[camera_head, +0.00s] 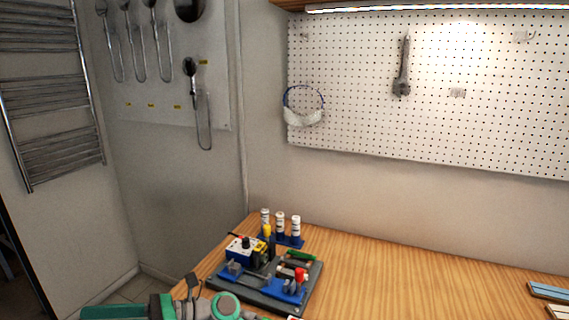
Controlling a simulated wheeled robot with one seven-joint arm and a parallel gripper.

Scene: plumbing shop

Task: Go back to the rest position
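No gripper fingers can be made out in the head camera view. Green and grey rounded parts at the lower edge look like links of my arm, cut off by the frame. Just beyond them, a dark base plate (314,278) lies on the wooden workbench (400,268). It carries blue fixtures (288,291), a red part (301,275) and a blue, white and yellow device (246,248). The arm parts overlap the near side of this area, so some of it is hidden.
Several white-capped bottles (281,226) stand in a blue rack behind the plate. Blue-edged trays (548,291) lie at the right edge. A pegboard (430,100) holds a wrench (402,68) and a clear visor (304,106). A towel radiator (50,90) is at left. The bench's middle is clear.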

